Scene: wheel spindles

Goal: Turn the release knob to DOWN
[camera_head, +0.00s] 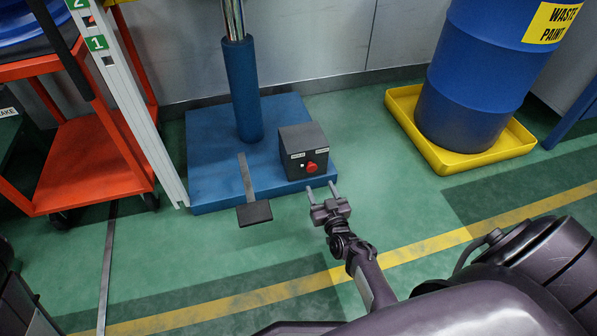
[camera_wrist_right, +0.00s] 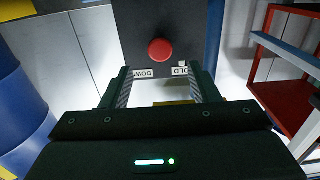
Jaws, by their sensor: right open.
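The red release knob (camera_head: 311,167) sits on the front of a dark grey box (camera_head: 303,140) on the blue base plate (camera_head: 215,174). Two white labels are on that face. In the right wrist view the knob (camera_wrist_right: 160,51) is round and faces me, with the DOWN label (camera_wrist_right: 148,73) and the HOLD label (camera_wrist_right: 180,71) inverted. I cannot tell which label the knob points to. My right gripper (camera_head: 321,187) is open and empty, just in front of the box. Its fingers (camera_wrist_right: 164,82) are apart, with the knob beyond and between them, not touching. My left gripper is not in view.
A blue post (camera_head: 241,90) rises from the base plate. A dark pedal (camera_head: 254,213) sticks out in front. A blue drum (camera_head: 482,80) stands in a yellow tray (camera_head: 450,165) at right. A red cart (camera_head: 95,155) is at left. The green floor in front is clear.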

